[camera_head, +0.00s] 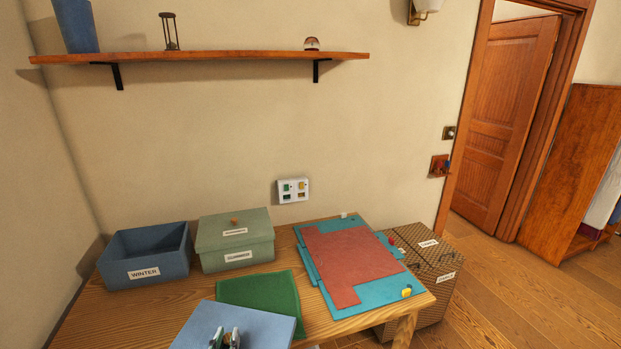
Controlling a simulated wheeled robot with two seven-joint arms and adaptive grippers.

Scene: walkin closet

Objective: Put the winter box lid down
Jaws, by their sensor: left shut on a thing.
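The winter box (146,258) is a blue open-topped box with a white WINTER label, standing at the back left of the wooden table. The flat blue winter box lid (262,326) is at the bottom of the view, in front of the box and to its right. My left gripper (228,338) is at the lid's top and shut on it; the exact grip point is partly cut off by the picture's lower edge. The lid covers part of a folded green cloth (262,292). I cannot tell whether the lid touches the table. My right gripper is not in view.
A lidded green box (235,244) stands right of the winter box. A teal mat with red fabric pieces (350,258) covers the table's right side. Bare wood (120,318) shows at the front left. A labelled woven box (432,272) stands beside the table.

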